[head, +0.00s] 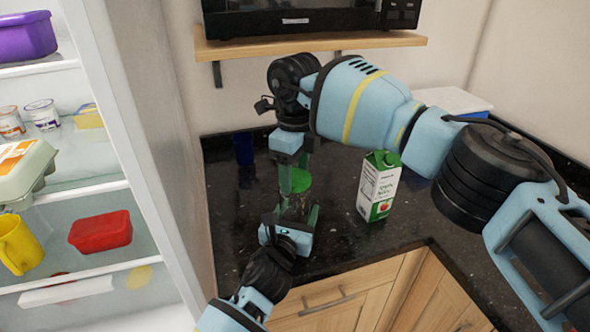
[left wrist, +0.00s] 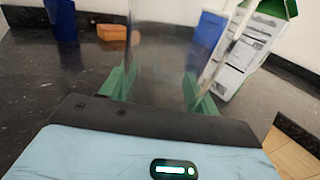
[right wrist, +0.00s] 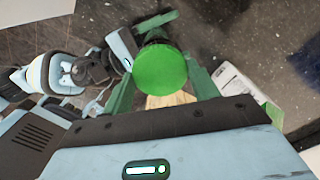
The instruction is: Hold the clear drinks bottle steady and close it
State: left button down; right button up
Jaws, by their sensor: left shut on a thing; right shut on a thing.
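The clear drinks bottle (head: 294,205) stands on the dark counter, largely hidden by my grippers. Its clear body fills the middle of the left wrist view (left wrist: 160,50), between the green fingers. My left gripper (head: 292,214) is shut on the bottle's body, low down. A round green cap (head: 297,181) is at the bottle's top; it shows from above in the right wrist view (right wrist: 160,70). My right gripper (head: 296,172) comes from above and is shut on the cap. I cannot tell whether the cap is fully seated on the neck.
A green and white carton (head: 379,187) stands close on the right. A dark blue cup (head: 244,149) is behind on the left, and an orange block (left wrist: 110,32) lies at the back. The open fridge (head: 150,170) bounds the left. A shelf (head: 310,45) with a microwave hangs above.

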jog(key=o, duration=1.2)
jog(key=shift+r, duration=0.15)
notch_tip(320, 180, up, 12)
jog(key=shift+f, duration=0.1)
pick_arm(q)
jog(key=shift+c, duration=1.4)
grip_release()
jog(key=v, duration=0.6)
jog(key=shift+s+p, duration=0.25)
jog(key=shift+p, duration=0.1)
jog(key=shift+s+a, duration=0.25)
jog(key=shift+s, duration=0.4)
pick_arm(e)
jog(key=shift+s+r, duration=0.2)
jog(key=shift+r, duration=0.45)
jog(key=shift+s+r, duration=0.15)
jog(key=shift+r, duration=0.5)
pick_arm(q)
jog(key=shift+s+f, duration=0.1)
pick_arm(e)
jog(key=shift+f, duration=0.1)
